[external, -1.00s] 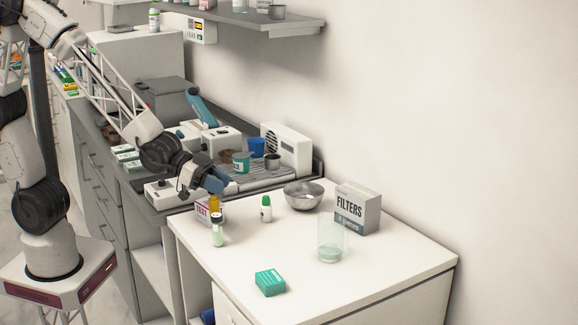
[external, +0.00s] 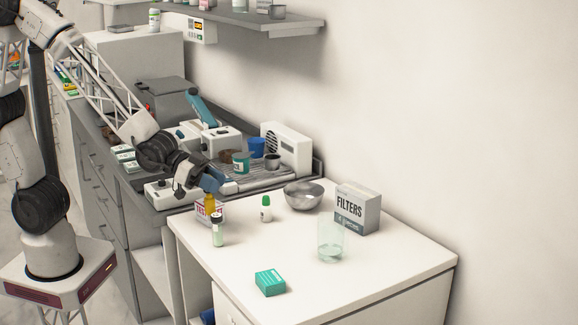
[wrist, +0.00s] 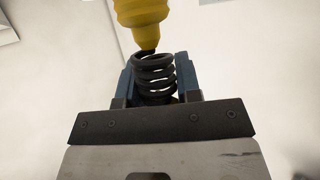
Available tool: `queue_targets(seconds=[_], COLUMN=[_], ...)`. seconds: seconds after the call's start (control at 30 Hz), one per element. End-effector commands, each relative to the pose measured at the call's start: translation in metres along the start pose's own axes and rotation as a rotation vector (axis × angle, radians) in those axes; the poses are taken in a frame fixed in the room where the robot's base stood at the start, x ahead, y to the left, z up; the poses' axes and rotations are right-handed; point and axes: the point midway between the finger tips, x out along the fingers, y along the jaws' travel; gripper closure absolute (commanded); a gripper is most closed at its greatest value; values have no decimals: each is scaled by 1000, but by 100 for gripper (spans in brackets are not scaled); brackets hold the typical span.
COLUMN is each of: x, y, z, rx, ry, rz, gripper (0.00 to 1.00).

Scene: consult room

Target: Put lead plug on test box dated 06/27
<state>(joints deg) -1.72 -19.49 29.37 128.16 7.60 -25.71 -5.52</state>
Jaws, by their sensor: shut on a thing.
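A small white box with red lettering beginning "TEST" (external: 203,216) stands at the left back corner of the white table in the external view. Its date is too small to read. A yellow plug (external: 210,202) shows just at the top of this box, below my gripper (external: 217,184); I cannot tell whether it touches the box. In the wrist view my blue fingers (wrist: 156,78) are shut around the black coiled lead (wrist: 154,66), with the yellow plug (wrist: 141,12) beyond it.
A green-lidded vial (external: 218,233) stands close in front of the box. A green-capped bottle (external: 265,210), metal bowl (external: 303,194), FILTERS box (external: 357,209), clear beaker (external: 331,241) and teal box (external: 270,282) stand on the table (external: 390,262). The table's front is mostly free.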

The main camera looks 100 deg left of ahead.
Motion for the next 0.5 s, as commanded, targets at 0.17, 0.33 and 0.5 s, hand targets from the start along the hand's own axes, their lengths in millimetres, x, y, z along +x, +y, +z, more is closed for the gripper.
queue_targets(seconds=[0.17, 0.33, 0.5], x=[-9, -30, -63], y=[-4, -12, -23], z=[-2, -6, -9], rx=[-2, -6, -10], ry=[3, 9, 15], rz=[1, 5, 9], gripper=[100, 100, 100])
